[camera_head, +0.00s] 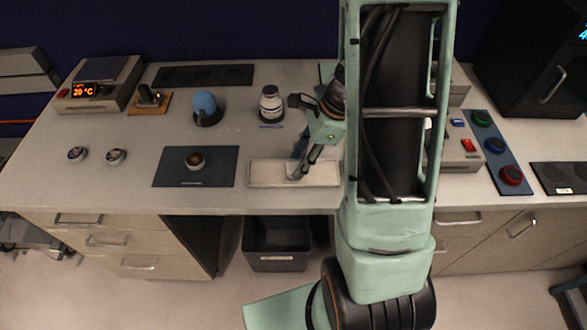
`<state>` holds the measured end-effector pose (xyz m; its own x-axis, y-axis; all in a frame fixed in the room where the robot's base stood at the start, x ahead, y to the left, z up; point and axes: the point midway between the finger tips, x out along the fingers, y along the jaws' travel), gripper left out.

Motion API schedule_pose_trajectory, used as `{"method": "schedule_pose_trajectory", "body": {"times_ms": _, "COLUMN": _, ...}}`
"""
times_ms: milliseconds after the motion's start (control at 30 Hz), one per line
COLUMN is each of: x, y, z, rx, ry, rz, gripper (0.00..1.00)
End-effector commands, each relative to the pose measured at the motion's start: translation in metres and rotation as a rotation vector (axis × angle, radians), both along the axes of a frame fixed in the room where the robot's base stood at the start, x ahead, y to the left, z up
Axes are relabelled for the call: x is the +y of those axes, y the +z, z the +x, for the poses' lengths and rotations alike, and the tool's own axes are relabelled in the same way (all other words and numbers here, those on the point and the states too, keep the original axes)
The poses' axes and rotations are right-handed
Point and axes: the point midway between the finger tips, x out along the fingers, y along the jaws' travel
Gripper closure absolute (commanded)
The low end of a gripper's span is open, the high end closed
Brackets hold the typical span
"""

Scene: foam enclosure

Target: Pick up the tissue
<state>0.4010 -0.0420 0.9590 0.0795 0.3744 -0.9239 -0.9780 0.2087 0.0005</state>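A small whitish piece (293,171), possibly the tissue, shows at my fingertips; it is too small to be sure. It is over a shallow pale rectangular tray (265,174) near the front edge of the bench. My gripper (298,169) reaches down from the right, with its fingers low over the middle of the tray. The fingers look close together, but I cannot tell whether they are shut or hold anything. My arm hides the bench right of the tray.
A dark mat with a round item (195,161) lies left of the tray. A white bottle (270,104) and a blue rounded object (205,107) stand behind. A hotplate-like device (100,85) is at left, coloured buttons (495,145) at right. A dark bin (276,243) sits below.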

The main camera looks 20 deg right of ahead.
Motion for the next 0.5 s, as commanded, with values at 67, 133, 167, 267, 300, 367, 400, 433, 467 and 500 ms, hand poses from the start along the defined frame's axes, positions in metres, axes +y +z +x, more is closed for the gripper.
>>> {"method": "schedule_pose_trajectory", "body": {"times_ms": 67, "x": 0.004, "y": -0.012, "z": 0.0, "rx": 0.003, "ry": 0.0, "rz": 0.001, "gripper": 0.64}}
{"method": "schedule_pose_trajectory", "body": {"times_ms": 133, "x": 0.007, "y": -0.018, "z": 0.001, "rx": 0.003, "ry": -0.001, "rz": 0.001, "gripper": 0.64}}
{"method": "schedule_pose_trajectory", "body": {"times_ms": 167, "x": 0.008, "y": -0.019, "z": 0.001, "rx": 0.002, "ry": 0.0, "rz": 0.0, "gripper": 0.64}}
{"method": "schedule_pose_trajectory", "body": {"times_ms": 267, "x": 0.009, "y": -0.022, "z": 0.001, "rx": 0.0, "ry": 0.0, "rz": -0.001, "gripper": 0.64}}
{"method": "schedule_pose_trajectory", "body": {"times_ms": 300, "x": 0.009, "y": -0.022, "z": 0.001, "rx": 0.0, "ry": 0.0, "rz": -0.001, "gripper": 0.64}}
{"method": "schedule_pose_trajectory", "body": {"times_ms": 367, "x": 0.008, "y": -0.022, "z": 0.001, "rx": 0.0, "ry": 0.0, "rz": -0.001, "gripper": 0.64}}
{"method": "schedule_pose_trajectory", "body": {"times_ms": 400, "x": 0.008, "y": -0.022, "z": 0.001, "rx": 0.0, "ry": 0.0, "rz": -0.001, "gripper": 0.64}}
{"method": "schedule_pose_trajectory", "body": {"times_ms": 433, "x": 0.008, "y": -0.021, "z": 0.001, "rx": 0.0, "ry": 0.0, "rz": -0.001, "gripper": 0.64}}
{"method": "schedule_pose_trajectory", "body": {"times_ms": 467, "x": 0.008, "y": -0.021, "z": 0.001, "rx": 0.0, "ry": 0.0, "rz": -0.001, "gripper": 0.67}}
{"method": "schedule_pose_trajectory", "body": {"times_ms": 500, "x": 0.008, "y": -0.021, "z": 0.001, "rx": -0.001, "ry": 0.0, "rz": -0.001, "gripper": 0.72}}
